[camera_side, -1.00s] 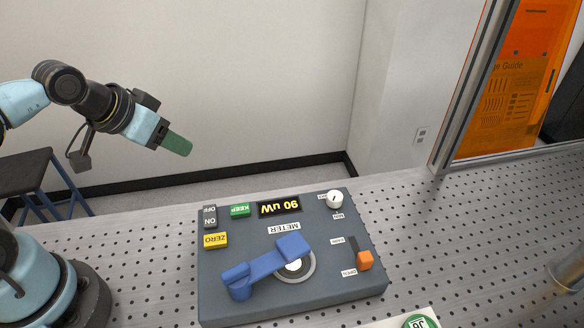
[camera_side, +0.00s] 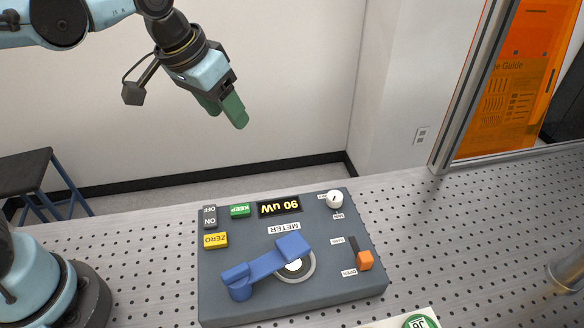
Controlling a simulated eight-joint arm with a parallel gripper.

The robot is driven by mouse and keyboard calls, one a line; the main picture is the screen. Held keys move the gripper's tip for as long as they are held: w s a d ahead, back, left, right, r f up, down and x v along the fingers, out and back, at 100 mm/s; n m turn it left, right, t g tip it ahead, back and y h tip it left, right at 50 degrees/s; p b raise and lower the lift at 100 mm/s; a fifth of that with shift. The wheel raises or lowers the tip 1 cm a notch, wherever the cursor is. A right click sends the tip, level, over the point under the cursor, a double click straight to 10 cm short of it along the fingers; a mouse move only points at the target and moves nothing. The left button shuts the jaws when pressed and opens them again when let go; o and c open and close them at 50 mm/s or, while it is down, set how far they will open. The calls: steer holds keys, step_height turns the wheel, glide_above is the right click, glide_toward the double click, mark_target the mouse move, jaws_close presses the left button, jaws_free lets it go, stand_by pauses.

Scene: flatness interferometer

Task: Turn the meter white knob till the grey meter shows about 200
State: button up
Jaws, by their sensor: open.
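The grey meter (camera_side: 345,296) is a flat box on the perforated table, seen upside down from this side. Its display (camera_side: 279,208) reads 90 uW in yellow on black. The white knob (camera_side: 334,199) stands at the box's far right corner, with a small dark mark on top. My gripper (camera_side: 226,110) has green fingers, is open and empty, and hangs in the air above and to the left of the meter, well apart from the knob.
On the box are a blue arm (camera_side: 262,268) over a round sensor (camera_side: 294,267), an orange slider (camera_side: 365,260), a yellow ZERO button (camera_side: 215,240), a green KEEP button (camera_side: 240,211) and an ON/OFF switch (camera_side: 210,217).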

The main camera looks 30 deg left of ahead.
steer(key=w+d+m+g, duration=0.15)
steer(key=w+d, duration=0.35)
steer(key=d, duration=0.5)
steer(key=g, duration=0.3)
glide_toward(335, 196)
steer(key=shift+m+y, duration=0.25)
steer(key=shift+y, duration=0.15)
steer(key=f, duration=0.8)
steer(key=shift+s+d+f, duration=0.15)
steer(key=shift+d+f, duration=0.25)
steer(key=shift+c, duration=0.2)
steer(key=c, duration=1)
